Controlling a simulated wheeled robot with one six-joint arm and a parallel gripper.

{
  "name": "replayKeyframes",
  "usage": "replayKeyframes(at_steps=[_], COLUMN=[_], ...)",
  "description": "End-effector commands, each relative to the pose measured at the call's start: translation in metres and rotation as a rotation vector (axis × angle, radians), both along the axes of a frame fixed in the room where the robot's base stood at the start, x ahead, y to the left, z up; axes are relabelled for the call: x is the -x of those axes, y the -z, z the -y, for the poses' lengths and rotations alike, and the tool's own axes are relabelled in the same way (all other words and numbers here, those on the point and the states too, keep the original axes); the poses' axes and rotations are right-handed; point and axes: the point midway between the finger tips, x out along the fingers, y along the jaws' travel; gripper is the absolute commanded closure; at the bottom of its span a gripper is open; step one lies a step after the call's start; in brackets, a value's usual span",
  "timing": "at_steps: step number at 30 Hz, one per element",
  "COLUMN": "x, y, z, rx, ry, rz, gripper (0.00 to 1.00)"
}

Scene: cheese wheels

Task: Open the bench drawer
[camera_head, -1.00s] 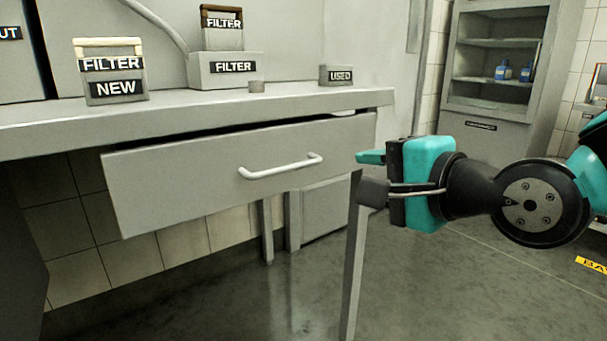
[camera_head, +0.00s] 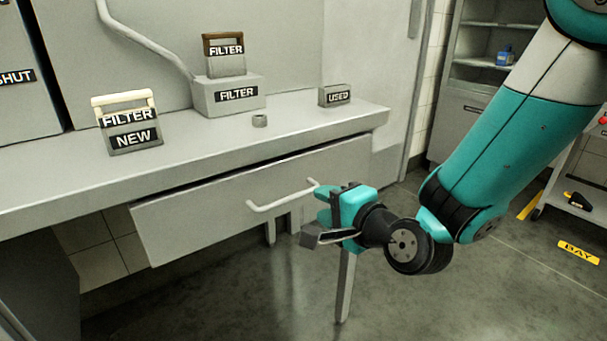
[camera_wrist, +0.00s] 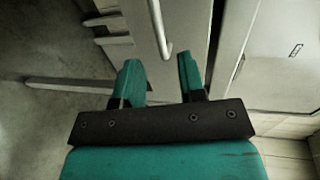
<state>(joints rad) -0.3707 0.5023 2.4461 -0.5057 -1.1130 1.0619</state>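The bench drawer (camera_head: 210,220) is a wide grey front under the bench top, with a narrow dark gap along its upper edge. Its pale bar handle (camera_head: 280,199) is fixed on the front. My gripper (camera_head: 314,213) is near the handle's right end in the head view, with its fingers apart. In the wrist view, the handle (camera_wrist: 158,25) lies ahead of my open gripper (camera_wrist: 160,75), in line with the space between the two teal fingertips. Nothing is between the fingers. The head view does not show the exact distance to the handle.
On the bench top (camera_head: 200,148) stand a NEW filter (camera_head: 131,138), a FILTER box (camera_head: 232,97) with another filter (camera_head: 224,62) on it, a USED block (camera_head: 335,96) and a small ring (camera_head: 259,121). A bench leg (camera_head: 345,285) stands below my gripper. Floor in front is clear.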

Motion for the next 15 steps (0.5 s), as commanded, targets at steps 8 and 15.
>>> replayKeyframes(at_steps=[8, 15], x=[-0.045, -0.06], y=[0.011, 0.016], z=[-0.033, -0.042], rx=[-0.001, -0.001], ry=[-0.006, -0.003], rz=[0.004, 0.003], gripper=[0.63, 0.63])
